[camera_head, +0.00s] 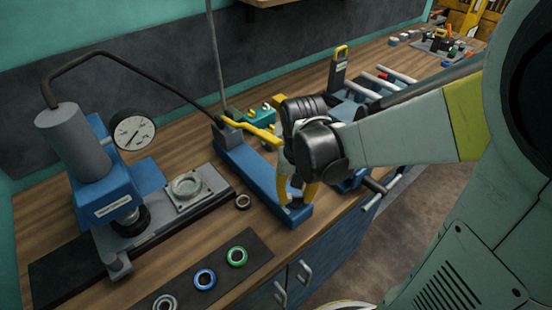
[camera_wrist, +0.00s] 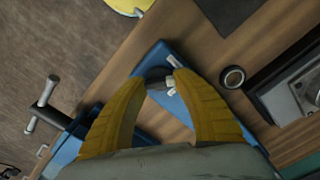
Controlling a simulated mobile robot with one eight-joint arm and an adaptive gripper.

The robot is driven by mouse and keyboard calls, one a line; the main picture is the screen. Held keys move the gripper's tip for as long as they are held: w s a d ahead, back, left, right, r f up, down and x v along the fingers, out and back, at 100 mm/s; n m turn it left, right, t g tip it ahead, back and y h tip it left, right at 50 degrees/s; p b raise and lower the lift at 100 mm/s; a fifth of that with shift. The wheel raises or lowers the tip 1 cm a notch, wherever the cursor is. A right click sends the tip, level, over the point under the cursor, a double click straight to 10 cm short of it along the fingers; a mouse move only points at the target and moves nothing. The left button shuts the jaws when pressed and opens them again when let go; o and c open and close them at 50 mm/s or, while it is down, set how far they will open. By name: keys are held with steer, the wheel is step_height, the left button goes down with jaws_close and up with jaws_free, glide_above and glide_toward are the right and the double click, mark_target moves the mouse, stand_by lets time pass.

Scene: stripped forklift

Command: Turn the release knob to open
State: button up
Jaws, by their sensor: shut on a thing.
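The release knob (camera_head: 295,204) is a small dark knob on the near end of the blue hand pump base (camera_head: 250,172). My gripper (camera_head: 294,196) points down over that end, with its yellow fingers on either side of the knob. In the wrist view the knob (camera_wrist: 156,74) sits between the fingertips of my gripper (camera_wrist: 158,80), which is shut on it. A small pale fitting lies beside the knob there. The fingers partly hide the knob, and its turn angle cannot be told. The yellow pump lever (camera_head: 252,130) runs behind my gripper.
A blue press with a gauge (camera_head: 132,130) stands at left, joined to the pump by a black hose. Several rings lie on a dark mat (camera_head: 258,246) in front. A loose ring (camera_head: 243,202) lies nearby.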

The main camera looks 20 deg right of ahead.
mark_target(295, 198)
steer(key=n, duration=0.7)
stand_by(0.6)
steer(key=o, duration=1.2)
steer(key=shift+c, duration=0.2)
step_height(295, 198, up, 12)
